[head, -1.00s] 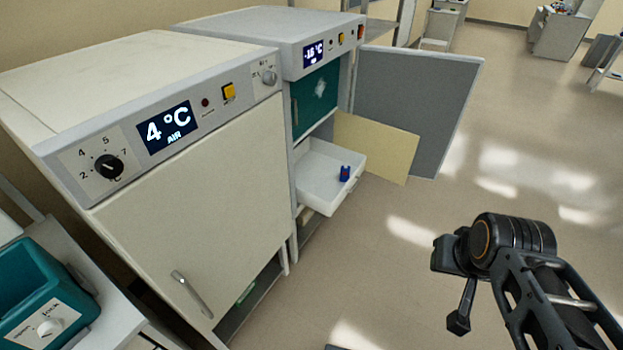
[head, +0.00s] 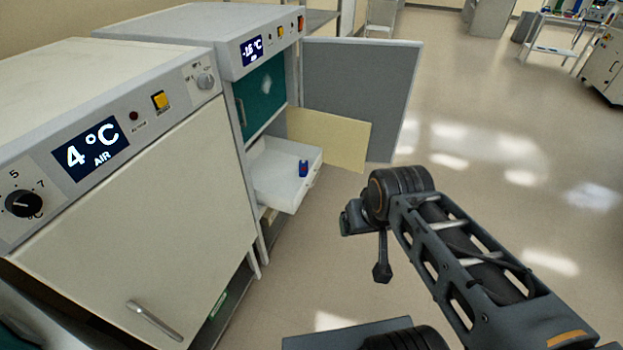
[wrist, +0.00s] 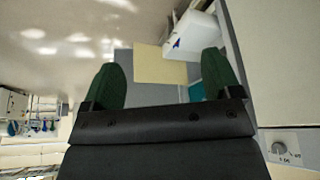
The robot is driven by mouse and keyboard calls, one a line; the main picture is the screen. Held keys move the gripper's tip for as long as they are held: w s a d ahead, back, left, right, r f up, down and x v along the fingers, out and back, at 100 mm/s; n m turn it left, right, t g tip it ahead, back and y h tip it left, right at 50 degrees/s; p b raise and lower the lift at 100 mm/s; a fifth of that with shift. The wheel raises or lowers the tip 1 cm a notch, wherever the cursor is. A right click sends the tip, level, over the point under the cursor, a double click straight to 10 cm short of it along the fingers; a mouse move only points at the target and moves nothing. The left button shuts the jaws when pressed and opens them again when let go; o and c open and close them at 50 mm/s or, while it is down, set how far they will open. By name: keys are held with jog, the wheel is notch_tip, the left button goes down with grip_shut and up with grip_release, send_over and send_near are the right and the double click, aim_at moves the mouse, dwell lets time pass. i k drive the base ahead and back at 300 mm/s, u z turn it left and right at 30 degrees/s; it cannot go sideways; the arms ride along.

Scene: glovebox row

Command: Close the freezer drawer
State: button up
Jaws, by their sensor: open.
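The white freezer drawer (head: 277,190) is pulled out of the freezer (head: 262,38), whose display reads about -16 °C. The drawer also shows in the wrist view (wrist: 197,38), upside down near the top right. The freezer's grey door (head: 362,98) stands wide open on the right. My gripper shows in the wrist view (wrist: 165,85), with its two green fingers apart and nothing between them. In the head view my arm is right of the drawer and does not touch it.
A fridge reading 4 °C (head: 125,200) stands left of the freezer, its door closed. A cream panel (head: 328,140) stands between the drawer and the grey door. A teal inner flap (head: 262,97) is above the drawer. Open floor (head: 480,175) lies to the right.

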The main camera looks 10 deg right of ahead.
aim_at(274, 162)
jog(key=z, duration=0.15)
jog(key=i, duration=0.95)
jog(key=u, duration=0.35)
